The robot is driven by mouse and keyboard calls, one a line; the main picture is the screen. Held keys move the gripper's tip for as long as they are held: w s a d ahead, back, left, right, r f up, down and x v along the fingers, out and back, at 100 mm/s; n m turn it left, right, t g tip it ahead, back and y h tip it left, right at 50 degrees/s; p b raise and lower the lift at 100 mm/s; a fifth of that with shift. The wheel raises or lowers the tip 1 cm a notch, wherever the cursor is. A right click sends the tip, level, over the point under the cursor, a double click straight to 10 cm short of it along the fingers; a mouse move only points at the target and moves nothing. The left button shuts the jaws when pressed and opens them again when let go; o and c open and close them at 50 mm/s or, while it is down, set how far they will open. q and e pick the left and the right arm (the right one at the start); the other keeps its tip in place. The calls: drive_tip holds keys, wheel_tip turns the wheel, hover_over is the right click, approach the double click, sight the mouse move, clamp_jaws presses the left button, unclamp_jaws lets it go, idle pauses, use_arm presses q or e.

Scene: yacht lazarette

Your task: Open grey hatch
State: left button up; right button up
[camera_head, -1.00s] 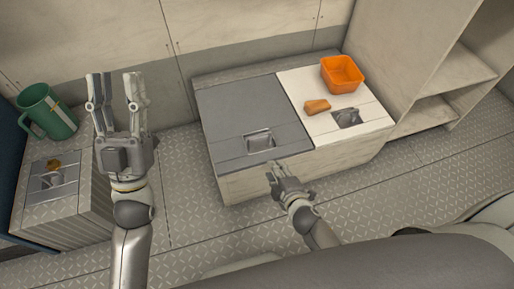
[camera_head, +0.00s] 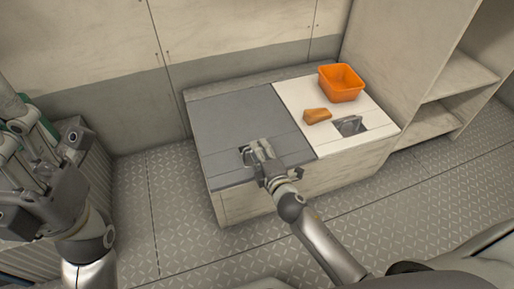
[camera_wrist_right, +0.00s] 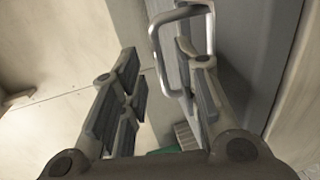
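The grey hatch (camera_head: 235,115) is a flat lid on the left half of a low bench and lies closed. Its metal pull handle (camera_wrist_right: 181,12) is raised as a loop in the right wrist view. My right gripper (camera_head: 256,150) is at the hatch's front, over the handle, and hides most of it in the head view. In the wrist view its fingers (camera_wrist_right: 158,95) are apart, one beside the handle loop; whether that finger is through the loop is unclear. My left gripper (camera_head: 42,140) is open and empty at the left edge.
A white hatch (camera_head: 335,140) beside the grey one bears an orange bin (camera_head: 341,83) and an orange-brown block (camera_head: 317,116). Shelves (camera_head: 455,85) stand at right. A green mug (camera_head: 18,127) is mostly hidden behind my left gripper. The patterned floor in front is clear.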

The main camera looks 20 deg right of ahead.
drive_tip(key=shift+w+f+b, duration=0.2)
drive_tip(key=shift+w, duration=0.65)
drive_tip(key=shift+w+f+b, duration=0.15)
drive_tip(key=shift+w+b, duration=0.05)
drive_tip(key=shift+w, duration=0.6)
clamp_jaws()
